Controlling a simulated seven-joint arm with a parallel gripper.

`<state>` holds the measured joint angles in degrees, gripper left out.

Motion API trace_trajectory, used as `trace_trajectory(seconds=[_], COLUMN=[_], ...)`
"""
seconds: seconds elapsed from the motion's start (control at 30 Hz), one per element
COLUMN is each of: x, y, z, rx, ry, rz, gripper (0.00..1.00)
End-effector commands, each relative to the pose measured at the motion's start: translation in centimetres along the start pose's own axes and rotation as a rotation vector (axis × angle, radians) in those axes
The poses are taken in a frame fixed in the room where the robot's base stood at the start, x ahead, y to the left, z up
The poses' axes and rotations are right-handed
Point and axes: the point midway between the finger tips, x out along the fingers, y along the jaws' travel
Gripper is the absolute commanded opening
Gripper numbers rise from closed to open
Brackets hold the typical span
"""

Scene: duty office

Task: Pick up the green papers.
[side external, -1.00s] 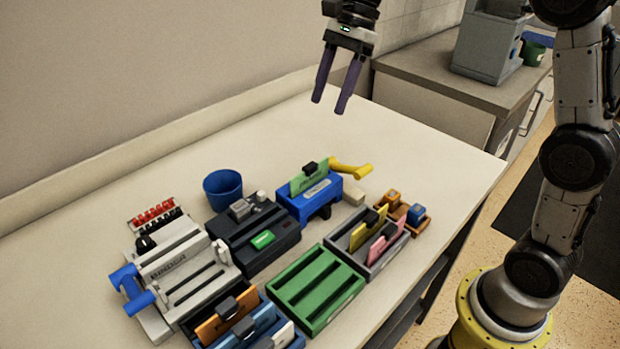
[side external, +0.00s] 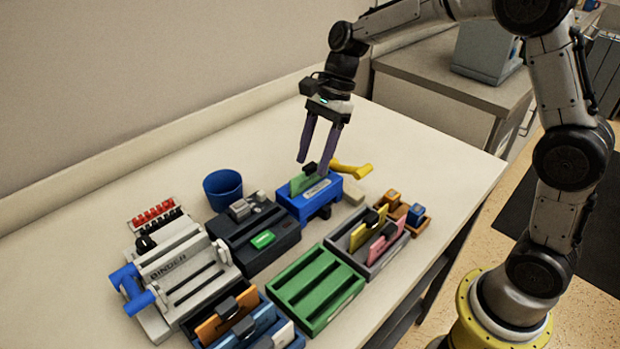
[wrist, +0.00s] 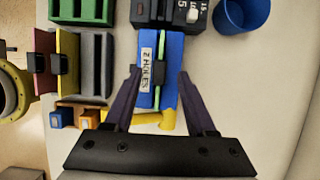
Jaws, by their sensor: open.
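The green papers (side external: 303,183) stand upright in the slot of a blue hole punch (side external: 321,204), with a black clip (side external: 310,168) on their top edge. In the wrist view the papers show as a thin green strip (wrist: 158,65) in the blue punch (wrist: 173,68), which carries a label reading "2 HOLES". My gripper (side external: 314,162) is open and points down, just above the papers and clip. In the wrist view its dark fingers (wrist: 158,73) spread on either side of the punch and papers. Nothing is between the fingertips that I can see as held.
A yellow lever (side external: 351,170) sticks out behind the punch. A blue cup (side external: 222,189) and a dark machine with a green button (side external: 263,239) stand left. A grey rack with yellow and pink papers (side external: 382,234), an empty green rack (side external: 317,287) and a grey binder (side external: 185,275) stand nearby.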

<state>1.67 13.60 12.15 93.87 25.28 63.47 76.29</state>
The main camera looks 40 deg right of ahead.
Motion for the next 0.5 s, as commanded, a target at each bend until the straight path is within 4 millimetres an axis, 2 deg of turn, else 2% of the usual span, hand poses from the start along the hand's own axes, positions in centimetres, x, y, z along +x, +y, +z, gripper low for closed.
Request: trace_trajectory(seconds=[0.1, 0.2, 0.47, 0.5], x=[1.8, 2.7, 3.0, 3.0], y=[0.2, 0.1, 0.1, 0.1], z=[0.2, 0.2, 0.2, 0.2], rx=[0.0, 0.0, -0.001, -0.001], ry=[-0.001, -0.001, 0.0, 0.0], rz=[0.003, 0.001, 0.0, 0.0], gripper=[0.56, 0.56, 0.56, 0.53])
